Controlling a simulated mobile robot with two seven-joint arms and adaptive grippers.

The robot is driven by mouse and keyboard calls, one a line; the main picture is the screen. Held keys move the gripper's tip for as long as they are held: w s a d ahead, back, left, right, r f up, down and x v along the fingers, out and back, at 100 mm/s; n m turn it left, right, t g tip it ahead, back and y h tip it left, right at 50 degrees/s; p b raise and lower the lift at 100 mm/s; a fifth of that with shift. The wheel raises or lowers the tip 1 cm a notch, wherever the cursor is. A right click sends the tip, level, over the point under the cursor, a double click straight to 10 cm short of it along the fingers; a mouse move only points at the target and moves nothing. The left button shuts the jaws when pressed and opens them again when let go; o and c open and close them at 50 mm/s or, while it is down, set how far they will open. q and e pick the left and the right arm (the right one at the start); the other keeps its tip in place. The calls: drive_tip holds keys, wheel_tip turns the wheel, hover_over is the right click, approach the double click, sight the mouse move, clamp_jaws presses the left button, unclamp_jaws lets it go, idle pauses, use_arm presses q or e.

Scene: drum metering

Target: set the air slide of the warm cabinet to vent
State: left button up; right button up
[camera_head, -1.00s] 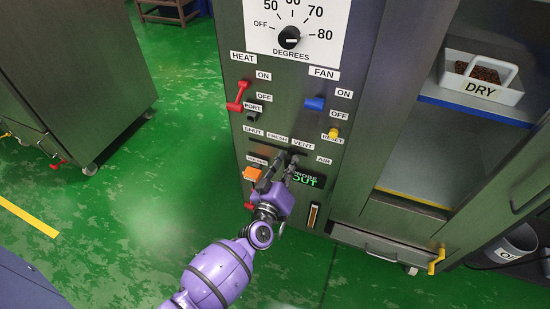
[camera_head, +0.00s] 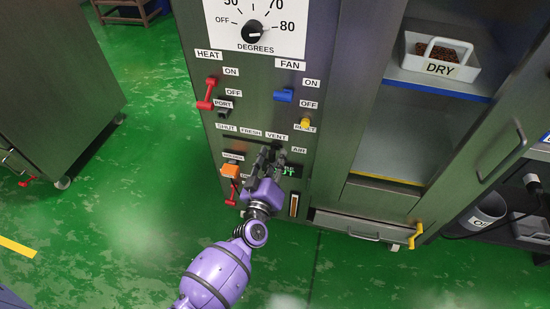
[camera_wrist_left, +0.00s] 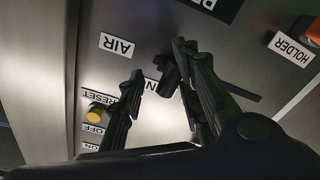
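The warm cabinet's control panel (camera_head: 250,100) faces me. Its air slide is a dark slot (camera_head: 235,138) under the labels SHUT, FRESH and VENT (camera_head: 276,137), with the AIR label (camera_head: 299,150) at its right. My left gripper (camera_head: 271,153) is at the slot just below VENT and hides that end in the head view. In the left wrist view, the dark slide knob (camera_wrist_left: 168,75) stands between the spread fingers, closer to the right finger. The slot runs off to the right there, so the knob is near the VENT end. My right gripper is not in view.
Around the slide are the red heat switch (camera_head: 207,94), blue fan switch (camera_head: 284,95), yellow reset button (camera_head: 305,123) and orange holder part (camera_head: 232,171). The green display (camera_head: 291,170) is partly covered by my gripper. Open shelves with a DRY tray (camera_head: 438,67) are at right.

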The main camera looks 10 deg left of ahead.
use_arm(q)
drive_tip(key=s, duration=1.1)
drive_tip(key=shift+s+a, duration=0.2)
drive_tip(key=shift+s, duration=0.15)
drive_tip(key=shift+d, duration=0.1)
